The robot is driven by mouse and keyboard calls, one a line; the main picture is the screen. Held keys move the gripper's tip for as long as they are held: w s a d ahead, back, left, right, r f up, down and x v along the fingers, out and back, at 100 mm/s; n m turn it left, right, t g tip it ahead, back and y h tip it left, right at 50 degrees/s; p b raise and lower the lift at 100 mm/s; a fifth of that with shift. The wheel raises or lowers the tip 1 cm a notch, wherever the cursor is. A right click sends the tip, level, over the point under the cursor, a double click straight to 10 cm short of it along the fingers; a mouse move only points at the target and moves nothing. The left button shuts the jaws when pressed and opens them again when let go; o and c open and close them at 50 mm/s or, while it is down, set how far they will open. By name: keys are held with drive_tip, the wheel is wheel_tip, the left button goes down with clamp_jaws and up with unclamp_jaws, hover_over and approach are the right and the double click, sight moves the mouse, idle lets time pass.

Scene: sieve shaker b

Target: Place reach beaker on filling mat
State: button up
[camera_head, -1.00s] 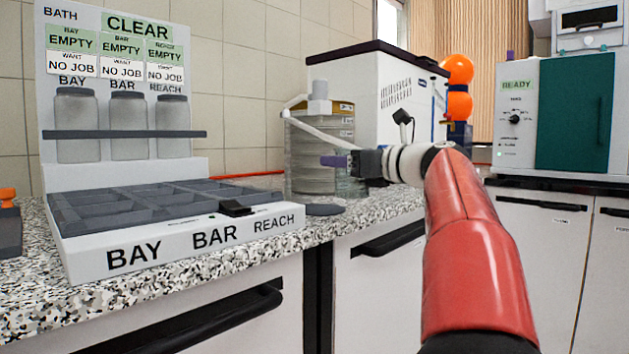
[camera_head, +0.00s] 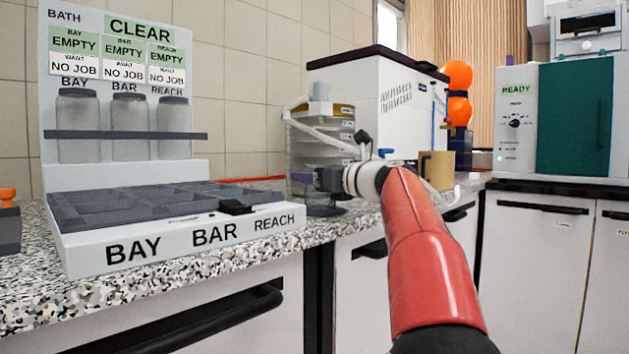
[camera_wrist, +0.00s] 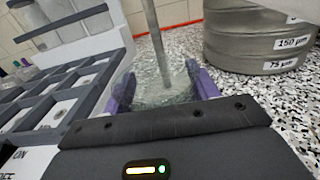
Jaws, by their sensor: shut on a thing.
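My gripper (camera_wrist: 164,90) is shut on a clear glass beaker (camera_wrist: 160,78), with a purple finger on each side of it in the wrist view. In the head view my gripper (camera_head: 303,178) is low over the counter, right of the bath station. The filling mat (camera_head: 327,211), a dark round pad, shows under the gripper there. The glass is hard to make out in the head view, and I cannot tell whether its base touches the mat. A grey upright rod or tube (camera_wrist: 155,40) stands in line with the beaker in the wrist view.
The compartment tray marked BAY, BAR, REACH (camera_head: 185,228) is close on the left. The sieve stack (camera_head: 305,150) with a pale hose stands right behind the gripper; its sieves (camera_wrist: 262,45) are near on the right. A tan mug (camera_head: 436,170) stands farther right.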

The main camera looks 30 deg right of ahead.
drive_tip(key=shift+f, duration=0.15)
drive_tip(key=o, duration=1.1)
drive_tip(key=shift+s+d, duration=0.15)
drive_tip(key=shift+s, duration=0.1)
drive_tip(key=v, duration=1.1)
drive_tip(key=shift+s+r, duration=0.25)
